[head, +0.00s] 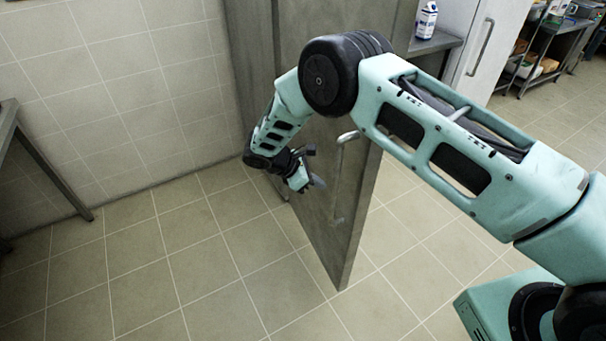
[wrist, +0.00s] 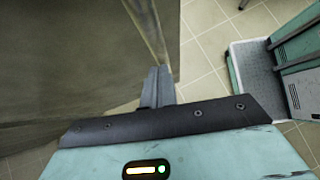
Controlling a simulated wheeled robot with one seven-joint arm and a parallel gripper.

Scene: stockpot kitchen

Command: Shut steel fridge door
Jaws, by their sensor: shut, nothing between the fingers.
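The grey steel fridge door (head: 325,215) stands open, its free edge pointing toward the camera. Its pale bar handle (head: 340,170) is on the face seen in the head view. My gripper (head: 318,182) is shut and empty, beside that face and left of the handle; I cannot tell whether it touches the door. In the wrist view, the shut fingers (wrist: 158,86) show near a large grey steel surface (wrist: 60,60) that fills the left. My arm hides the upper part of the door.
A tiled wall (head: 120,90) is on the left, with a metal table (head: 40,155) at the left edge. Tiled floor (head: 220,270) is clear below the door. A bottle (head: 427,20) stands on a counter behind, next to a white door (head: 482,50).

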